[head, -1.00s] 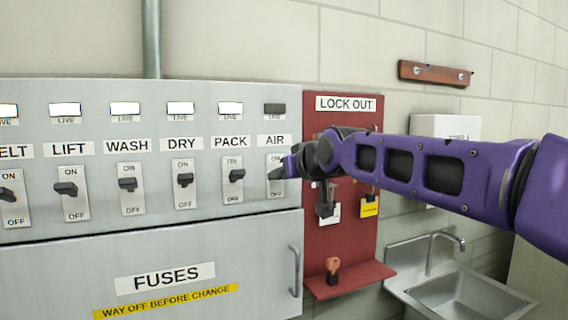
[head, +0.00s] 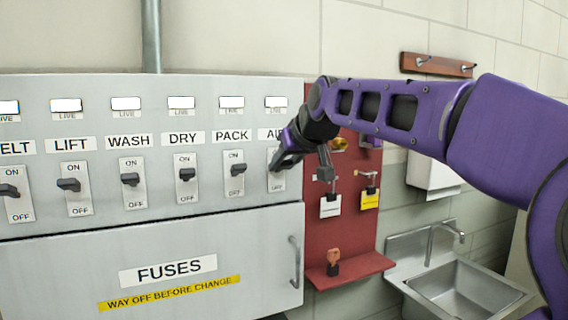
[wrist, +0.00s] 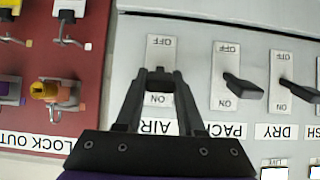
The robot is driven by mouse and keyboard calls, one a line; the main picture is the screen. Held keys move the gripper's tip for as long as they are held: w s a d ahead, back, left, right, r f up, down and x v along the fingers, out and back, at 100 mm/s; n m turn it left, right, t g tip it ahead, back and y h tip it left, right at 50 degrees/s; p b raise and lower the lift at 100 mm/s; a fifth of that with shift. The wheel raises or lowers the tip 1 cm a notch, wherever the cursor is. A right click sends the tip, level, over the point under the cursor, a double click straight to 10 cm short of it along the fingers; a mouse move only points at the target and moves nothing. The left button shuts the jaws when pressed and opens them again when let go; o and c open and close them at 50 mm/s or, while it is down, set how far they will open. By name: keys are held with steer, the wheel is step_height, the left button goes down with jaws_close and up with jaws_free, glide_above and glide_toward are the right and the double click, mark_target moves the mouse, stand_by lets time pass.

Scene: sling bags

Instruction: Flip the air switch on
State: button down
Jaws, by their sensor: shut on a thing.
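The air switch has a pale plate (head: 278,184) under the AIR label, at the right end of the switch row. Its lamp (head: 276,102) is lit white. My gripper (head: 280,163) is at the upper part of this plate, shut on the air switch's lever. In the wrist view, which is upside down, my gripper's fingers (wrist: 160,84) close around the dark lever at the ON half of the plate (wrist: 159,48). The fingers hide most of the lever.
The PACK switch (head: 237,169) is close on the left, with DRY (head: 186,174) and more switches beyond. A red lock-out board (head: 345,235) with hanging padlocks and tags stands close on the right. The fuse door handle (head: 295,262) sticks out below.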

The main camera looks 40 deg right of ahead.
steer(key=c, duration=0.5)
jaws_free()
steer(key=v, duration=1.7)
steer(key=shift+s+r, duration=0.1)
steer(key=shift+r, duration=0.15)
